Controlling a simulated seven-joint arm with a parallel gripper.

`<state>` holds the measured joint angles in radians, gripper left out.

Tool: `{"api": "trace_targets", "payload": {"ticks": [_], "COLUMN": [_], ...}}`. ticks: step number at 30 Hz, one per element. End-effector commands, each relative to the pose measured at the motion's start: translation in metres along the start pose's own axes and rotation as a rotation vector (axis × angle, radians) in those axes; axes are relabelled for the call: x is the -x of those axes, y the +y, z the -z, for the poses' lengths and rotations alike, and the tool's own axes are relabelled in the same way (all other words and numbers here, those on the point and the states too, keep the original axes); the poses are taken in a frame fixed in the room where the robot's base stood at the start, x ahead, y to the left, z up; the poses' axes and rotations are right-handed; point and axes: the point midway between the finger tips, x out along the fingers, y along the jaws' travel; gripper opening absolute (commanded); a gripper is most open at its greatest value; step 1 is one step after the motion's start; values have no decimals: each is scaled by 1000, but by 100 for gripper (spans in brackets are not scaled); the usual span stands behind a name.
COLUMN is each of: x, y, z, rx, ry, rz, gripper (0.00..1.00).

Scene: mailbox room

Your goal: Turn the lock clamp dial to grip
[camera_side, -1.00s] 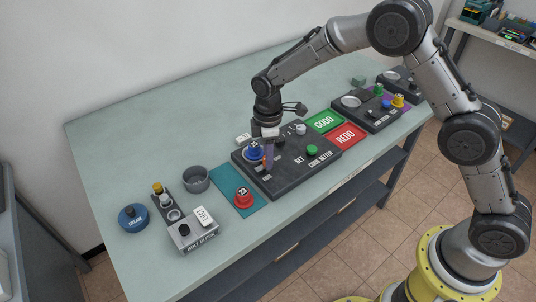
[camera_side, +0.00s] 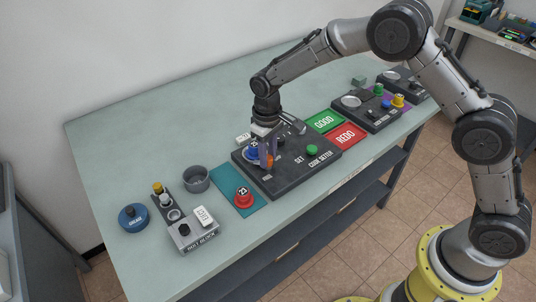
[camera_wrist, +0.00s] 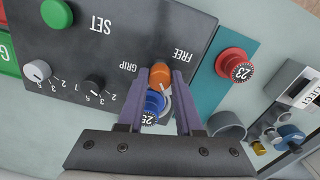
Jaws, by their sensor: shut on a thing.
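The orange lock clamp dial (camera_wrist: 160,75) is on the dark code setter panel (camera_side: 312,171), between the GRIP and FREE labels in the wrist view. My gripper (camera_wrist: 160,79) has its purple fingers on both sides of the dial and is shut on it. The side view shows my gripper (camera_side: 267,158) low over the panel's left part, with a bit of the orange dial beside a finger. A blue lock marked 25 (camera_wrist: 152,104) sits in the panel just beside the dial, between the fingers. Which label the dial points at is not clear.
A red lock marked 23 (camera_side: 243,197) stands on the teal mat (camera_side: 226,181). The green GOOD mat (camera_side: 324,121) and red REDO mat (camera_side: 347,134) are right of the panel.

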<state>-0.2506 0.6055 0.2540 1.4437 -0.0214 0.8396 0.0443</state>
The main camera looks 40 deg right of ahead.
Motion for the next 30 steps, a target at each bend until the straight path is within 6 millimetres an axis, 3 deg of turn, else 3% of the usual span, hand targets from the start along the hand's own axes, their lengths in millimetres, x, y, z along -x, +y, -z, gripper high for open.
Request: {"api": "trace_targets", "payload": {"ticks": [15, 30], "x": [2, 2], "y": [0, 0], "z": [1, 1], "rx": [-464, -690], "ry": [-4, -7], "rz": [1, 1], "gripper": [0, 0]}}
